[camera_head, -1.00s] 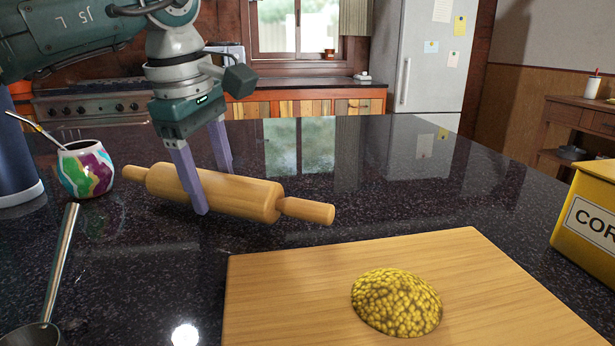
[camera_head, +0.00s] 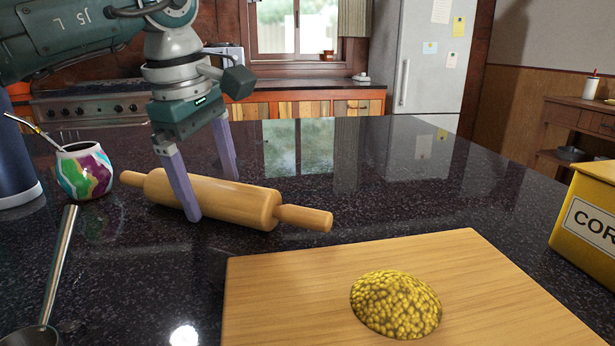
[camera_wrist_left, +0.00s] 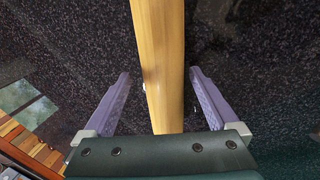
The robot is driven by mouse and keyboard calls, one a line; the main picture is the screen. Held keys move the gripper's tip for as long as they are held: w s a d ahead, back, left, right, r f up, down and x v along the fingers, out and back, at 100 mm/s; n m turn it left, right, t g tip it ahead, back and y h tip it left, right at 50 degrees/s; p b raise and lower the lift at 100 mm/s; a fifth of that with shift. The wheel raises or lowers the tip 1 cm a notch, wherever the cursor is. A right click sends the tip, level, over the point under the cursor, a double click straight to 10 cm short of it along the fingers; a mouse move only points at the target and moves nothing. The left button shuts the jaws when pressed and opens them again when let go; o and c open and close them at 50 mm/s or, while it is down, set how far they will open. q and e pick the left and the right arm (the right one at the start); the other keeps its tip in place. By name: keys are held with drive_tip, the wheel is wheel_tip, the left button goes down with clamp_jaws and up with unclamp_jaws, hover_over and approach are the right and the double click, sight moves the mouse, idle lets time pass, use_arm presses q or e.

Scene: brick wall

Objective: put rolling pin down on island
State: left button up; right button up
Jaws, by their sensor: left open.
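The wooden rolling pin (camera_head: 238,202) lies on the dark speckled island top (camera_head: 330,190), behind the cutting board. Its handles point left and right. My left gripper (camera_head: 212,198) is open, with one purple finger on the near side of the pin and the other behind it. In the left wrist view the pin (camera_wrist_left: 160,60) runs between the spread fingers of my left gripper (camera_wrist_left: 158,75), with a gap on each side. My right gripper is not in view.
A wooden board (camera_head: 300,290) with a mound of yellow corn (camera_head: 396,303) is in front. A yellow box (camera_head: 588,222) stands at right. A colourful cup (camera_head: 84,171), a dark blue bottle (camera_head: 14,160) and a metal ladle (camera_head: 55,270) are at left. The island's back right is clear.

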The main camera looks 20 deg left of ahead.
sight(201, 199)
use_arm(q)
wheel_tip(201, 199, up, 12)
drive_tip(key=s, duration=0.2)
drive_tip(key=shift+s+f+p, duration=0.15)
drive_tip(key=shift+f+p, duration=0.1)
drive_tip(key=shift+p, duration=0.15)
